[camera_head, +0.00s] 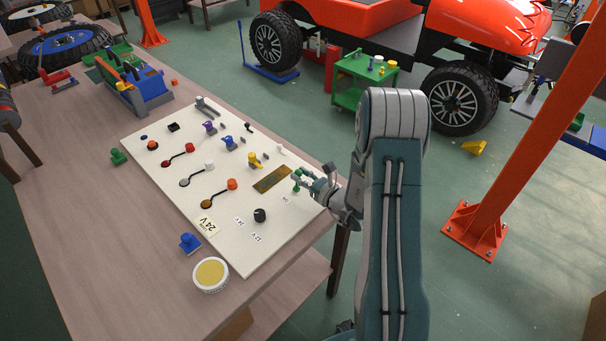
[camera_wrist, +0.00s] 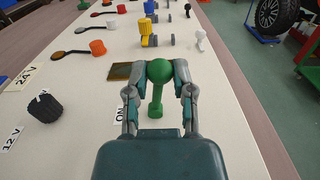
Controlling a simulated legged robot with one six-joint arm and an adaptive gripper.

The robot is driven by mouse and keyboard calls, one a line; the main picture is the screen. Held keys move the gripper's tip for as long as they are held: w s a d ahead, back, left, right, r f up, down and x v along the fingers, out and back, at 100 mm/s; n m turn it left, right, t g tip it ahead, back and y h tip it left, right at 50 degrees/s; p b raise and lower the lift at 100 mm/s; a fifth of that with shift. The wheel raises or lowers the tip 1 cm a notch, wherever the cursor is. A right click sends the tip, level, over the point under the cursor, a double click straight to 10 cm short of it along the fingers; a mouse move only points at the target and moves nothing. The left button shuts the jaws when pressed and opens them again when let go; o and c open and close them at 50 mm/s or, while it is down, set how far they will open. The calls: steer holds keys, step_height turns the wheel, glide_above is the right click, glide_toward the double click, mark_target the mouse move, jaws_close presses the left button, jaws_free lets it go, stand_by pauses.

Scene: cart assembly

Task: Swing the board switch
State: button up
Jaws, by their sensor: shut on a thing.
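The white board (camera_head: 222,240) lies on the table with several knobs, levers and labels on it. A green switch with a round head (camera_wrist: 160,71) stands near the board's right edge, beside an "ON" label (camera_wrist: 120,112). In the head view the green switch (camera_head: 297,187) is partly hidden by my gripper (camera_head: 312,180). In the wrist view my gripper (camera_wrist: 160,85) has its two fingers on either side of the green switch's head and is shut on it. The switch's stem shows below the fingers, running toward the label side.
A brass plate (camera_head: 272,179), a black knob (camera_head: 260,215) and a yellow valve (camera_head: 254,160) are near the switch on the board. A round tin (camera_head: 210,275) and a blue part (camera_head: 189,243) sit at the board's front left. An orange post (camera_head: 530,110) stands on the right.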

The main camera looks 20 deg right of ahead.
steer(key=shift+s+a, duration=0.35)
steer(key=shift+a, duration=0.6)
steer(key=shift+s+a+f, duration=0.15)
steer(key=shift+a, duration=0.2)
steer(key=shift+s+a+f, duration=0.15)
steer(key=shift+a, duration=0.2)
steer(key=o, duration=0.9)
